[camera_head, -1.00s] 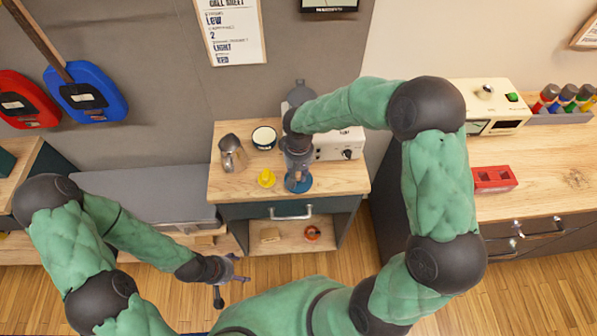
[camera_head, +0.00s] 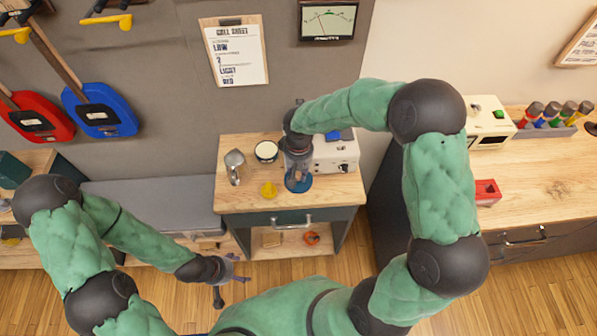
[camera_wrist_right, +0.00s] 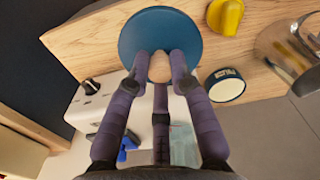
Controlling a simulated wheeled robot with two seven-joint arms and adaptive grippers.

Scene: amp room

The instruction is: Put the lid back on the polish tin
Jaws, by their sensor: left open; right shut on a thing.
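The blue round lid (camera_head: 298,184) with a pale knob hangs below my right gripper (camera_head: 298,167). In the right wrist view the gripper's fingers (camera_wrist_right: 160,72) are shut on the knob of the lid (camera_wrist_right: 190,28). The polish tin (camera_head: 266,151), round and pale with a dark label, stands on the wooden cabinet top, behind and left of the lid. It also shows in the right wrist view (camera_wrist_right: 225,85), apart from the lid. My left gripper (camera_head: 236,270) is open and empty, low and in front of the cabinet at the left.
On the cabinet top (camera_head: 335,191), a metal jug (camera_head: 235,167) stands left of the tin. A small yellow object (camera_head: 269,190) lies between jug and lid. A white box with knobs (camera_head: 338,154) stands at the right. My right arm arches over the cabinet's right side.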

